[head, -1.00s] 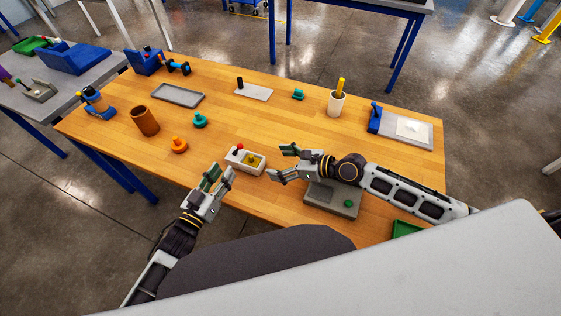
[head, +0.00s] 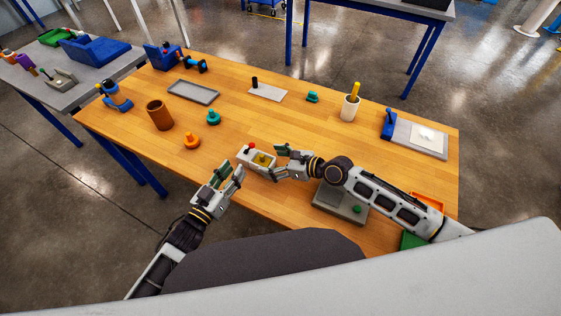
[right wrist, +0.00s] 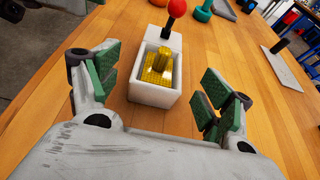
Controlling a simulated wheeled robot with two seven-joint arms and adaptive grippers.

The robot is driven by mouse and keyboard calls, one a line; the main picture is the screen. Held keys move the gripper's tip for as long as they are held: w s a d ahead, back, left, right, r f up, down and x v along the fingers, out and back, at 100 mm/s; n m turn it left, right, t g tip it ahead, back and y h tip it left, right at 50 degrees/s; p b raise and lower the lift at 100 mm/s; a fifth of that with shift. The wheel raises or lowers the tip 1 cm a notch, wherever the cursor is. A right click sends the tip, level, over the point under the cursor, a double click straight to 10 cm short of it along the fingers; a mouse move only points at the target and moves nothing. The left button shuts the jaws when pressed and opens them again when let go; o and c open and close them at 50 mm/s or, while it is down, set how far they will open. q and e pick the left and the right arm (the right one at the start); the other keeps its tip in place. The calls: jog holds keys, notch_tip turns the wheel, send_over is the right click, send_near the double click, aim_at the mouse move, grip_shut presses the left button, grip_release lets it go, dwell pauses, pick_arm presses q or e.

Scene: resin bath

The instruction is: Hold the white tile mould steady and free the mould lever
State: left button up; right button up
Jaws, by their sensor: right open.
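The white tile mould (head: 244,159) sits near the table's front edge, with a yellow ribbed piece (head: 262,160) in its recess. Its lever, topped by a red ball (head: 251,146), stands upright at its left end. In the right wrist view the mould (right wrist: 170,98) lies ahead, between the lines of the fingers, and the red ball (right wrist: 177,8) is at its far end. My right gripper (head: 276,161) is open and empty at the mould's right end, with gaps on both sides. My left gripper (head: 231,172) is open and empty, just left of and in front of the mould.
An orange knob (head: 192,141), a teal knob (head: 213,118) and a brown cup (head: 160,115) stand to the left. A grey block (head: 335,207) lies under my right forearm. A white cup (head: 349,108) stands behind.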

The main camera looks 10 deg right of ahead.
aim_at(257, 158)
jog(key=shift+x, duration=3.5)
jog(key=shift+c, duration=0.4)
jog(key=c, duration=1.1)
jog(key=shift+s, duration=0.1)
jog(key=shift+c, duration=0.2)
